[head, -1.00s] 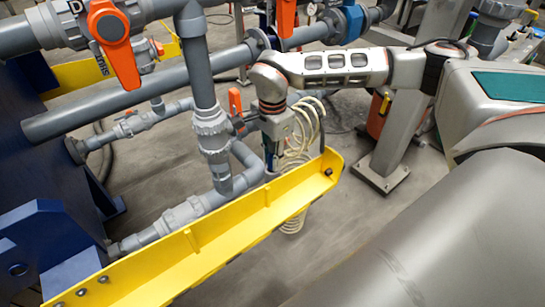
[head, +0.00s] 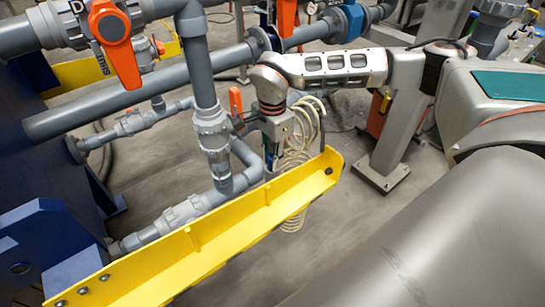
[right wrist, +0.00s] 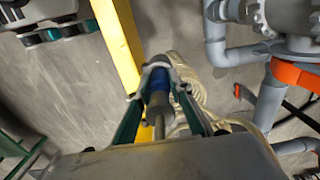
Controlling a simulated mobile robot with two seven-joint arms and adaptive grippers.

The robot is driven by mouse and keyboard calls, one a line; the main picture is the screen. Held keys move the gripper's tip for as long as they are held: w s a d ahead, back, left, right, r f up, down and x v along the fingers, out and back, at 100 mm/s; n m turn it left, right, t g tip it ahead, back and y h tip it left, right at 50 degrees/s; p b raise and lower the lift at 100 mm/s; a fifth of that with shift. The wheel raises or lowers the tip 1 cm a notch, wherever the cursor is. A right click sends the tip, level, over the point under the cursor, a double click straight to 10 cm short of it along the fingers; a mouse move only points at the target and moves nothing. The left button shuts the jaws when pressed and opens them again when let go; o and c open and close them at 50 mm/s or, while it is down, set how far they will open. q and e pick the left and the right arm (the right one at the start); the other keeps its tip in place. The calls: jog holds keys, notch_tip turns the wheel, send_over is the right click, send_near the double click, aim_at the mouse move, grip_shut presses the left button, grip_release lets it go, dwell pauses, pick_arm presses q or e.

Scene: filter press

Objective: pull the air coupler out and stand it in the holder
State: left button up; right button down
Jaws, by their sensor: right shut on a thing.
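My right gripper (head: 276,130) hangs below my wrist, beside the grey vertical pipe and just behind the yellow beam. It also shows in the right wrist view (right wrist: 156,72), with its fingers closed around the air coupler (right wrist: 158,84), a small piece with a blue body and grey metal parts. A cream coiled hose (head: 300,135) hangs right beside the gripper in the head view and shows beyond the fingers in the wrist view. Whether the coupler is still joined to its fitting is hidden by the fingers. I cannot make out the holder. My left gripper is not in view.
A yellow beam (head: 215,235) crosses in front of the gripper. Grey pipes (head: 203,75) with a large orange-handled valve (head: 112,38) stand to the left. A smaller orange handle (head: 236,100) is close to the gripper. Open floor lies right of the beam.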

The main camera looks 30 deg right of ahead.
jog(key=shift+f, duration=0.6)
jog(key=c, duration=1.7)
grip_release()
notch_tip(320, 180, up, 12)
jog(key=shift+r, duration=0.1)
